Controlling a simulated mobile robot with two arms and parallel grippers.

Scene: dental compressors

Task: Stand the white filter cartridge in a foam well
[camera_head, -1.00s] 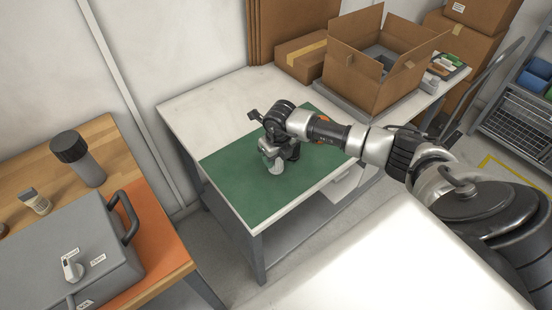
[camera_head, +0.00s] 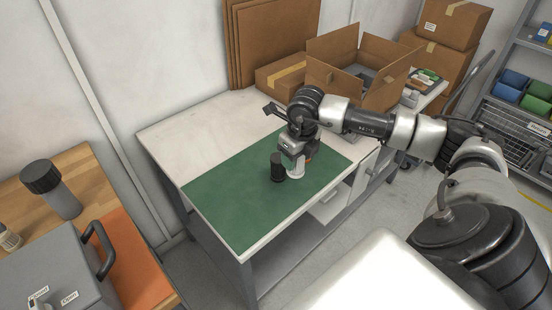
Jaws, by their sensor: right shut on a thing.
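The white filter cartridge (camera_head: 296,173) is upright at the green mat (camera_head: 232,205), in the fingers of my right gripper (camera_head: 294,160). The gripper points down and is shut on it. I cannot tell whether the cartridge's base touches the mat. A black cylinder (camera_head: 277,170) stands just left of it. An open cardboard box (camera_head: 344,98) stands at the back of the white table, with grey material inside; its flaps and walls hide any foam wells. My left gripper is out of view.
A closed carton (camera_head: 282,80) sits left of the open box. Small items (camera_head: 425,78) lie right of it. A wooden bench (camera_head: 88,180) at left holds a grey case (camera_head: 50,268) and a dark-capped cylinder (camera_head: 52,190). The mat's left part is clear.

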